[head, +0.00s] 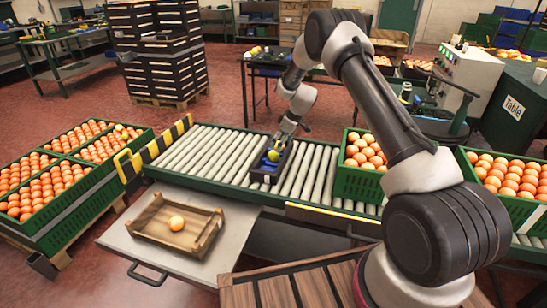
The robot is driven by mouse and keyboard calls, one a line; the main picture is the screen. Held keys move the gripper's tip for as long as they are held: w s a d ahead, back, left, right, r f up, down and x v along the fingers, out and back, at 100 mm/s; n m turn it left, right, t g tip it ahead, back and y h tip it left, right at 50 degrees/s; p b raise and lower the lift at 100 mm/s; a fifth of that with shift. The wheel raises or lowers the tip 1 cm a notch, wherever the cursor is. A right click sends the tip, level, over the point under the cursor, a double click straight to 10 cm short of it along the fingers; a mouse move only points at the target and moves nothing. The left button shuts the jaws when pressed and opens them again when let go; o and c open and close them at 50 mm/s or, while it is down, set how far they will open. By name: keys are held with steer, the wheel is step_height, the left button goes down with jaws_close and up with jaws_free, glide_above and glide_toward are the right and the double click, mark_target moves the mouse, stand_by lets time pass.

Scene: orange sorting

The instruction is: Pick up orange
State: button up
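A single orange (177,222) lies in a shallow wooden crate (148,236) on a metal side table at the lower left. My gripper (279,143) is far from it, to the upper right, over a small dark tray (264,178) on the roller conveyor. A yellow-green fruit (273,155) shows at the tray, just below my gripper's fingertips. The fingers are small and dark here, so I cannot tell whether they are open, shut or touching this fruit.
The roller conveyor (203,150) crosses the middle. Green crates full of oranges stand on it at the right (357,183) and on a pallet at the left (45,222). A yellow-black striped barrier (168,138) stands at the conveyor's left end. The metal table (122,238) has free room around the wooden crate.

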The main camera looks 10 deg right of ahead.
mark_target(274, 156)
steer(key=x, duration=0.6)
steer(key=shift+a+f, duration=0.3)
steer(key=shift+a, duration=0.1)
steer(key=shift+c, duration=0.5)
steer(key=c, duration=1)
